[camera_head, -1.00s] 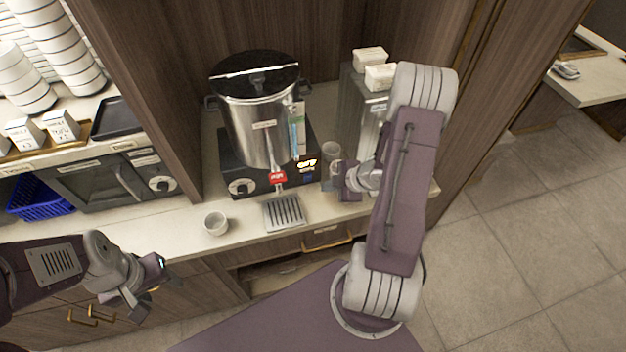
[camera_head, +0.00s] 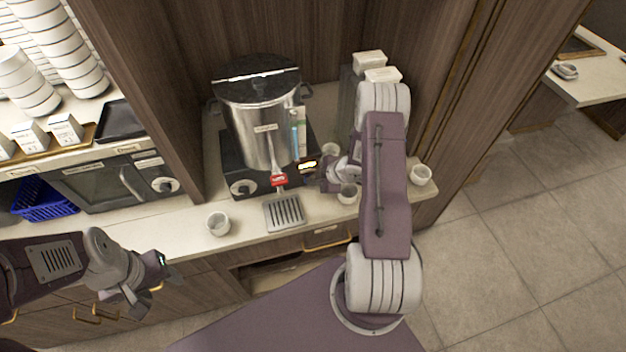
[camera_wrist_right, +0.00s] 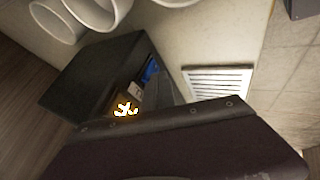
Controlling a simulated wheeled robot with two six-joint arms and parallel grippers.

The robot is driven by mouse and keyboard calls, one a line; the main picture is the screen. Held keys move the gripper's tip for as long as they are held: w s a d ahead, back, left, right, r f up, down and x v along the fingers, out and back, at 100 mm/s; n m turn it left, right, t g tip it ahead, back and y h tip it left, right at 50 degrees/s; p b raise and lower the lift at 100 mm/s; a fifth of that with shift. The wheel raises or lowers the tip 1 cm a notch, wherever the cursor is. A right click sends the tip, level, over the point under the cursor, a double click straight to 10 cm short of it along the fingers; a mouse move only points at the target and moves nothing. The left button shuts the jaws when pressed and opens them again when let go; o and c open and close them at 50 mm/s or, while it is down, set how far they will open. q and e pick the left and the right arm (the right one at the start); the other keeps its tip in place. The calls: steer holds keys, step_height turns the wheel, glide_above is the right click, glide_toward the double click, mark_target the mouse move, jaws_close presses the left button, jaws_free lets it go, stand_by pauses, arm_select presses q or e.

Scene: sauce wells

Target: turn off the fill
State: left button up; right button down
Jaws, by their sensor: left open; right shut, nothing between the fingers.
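A steel urn (camera_head: 262,132) with a dark lid and a sight tube on its right side stands on a black base (camera_head: 236,160). Its front tap has a red tag (camera_head: 278,180). The base has a round knob (camera_head: 242,187) at the left and a lit yellow display (camera_head: 307,166) at the right. The display also shows in the right wrist view (camera_wrist_right: 125,108), near a blue part (camera_wrist_right: 150,70). My right gripper (camera_head: 314,179) is shut and empty, close to the base's right front corner; contact cannot be told. My left gripper (camera_head: 138,298) is open, in front of the counter's left part.
A slotted drip tray (camera_head: 284,213) lies below the tap. One white cup (camera_head: 218,224) stands left of it; others (camera_head: 420,175) stand to the right, near my right arm. A microwave-like oven (camera_head: 104,187) is at left.

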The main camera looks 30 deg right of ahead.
steer(key=shift+w+r, duration=0.2)
steer(key=shift+w, duration=0.05)
steer(key=shift+w+d, duration=0.1)
steer(key=shift+r, duration=0.15)
steer(key=shift+w+r+p, duration=0.1)
steer(key=shift+r+p, duration=0.65)
steer(key=shift+p, duration=0.05)
steer(key=shift+f, duration=0.15)
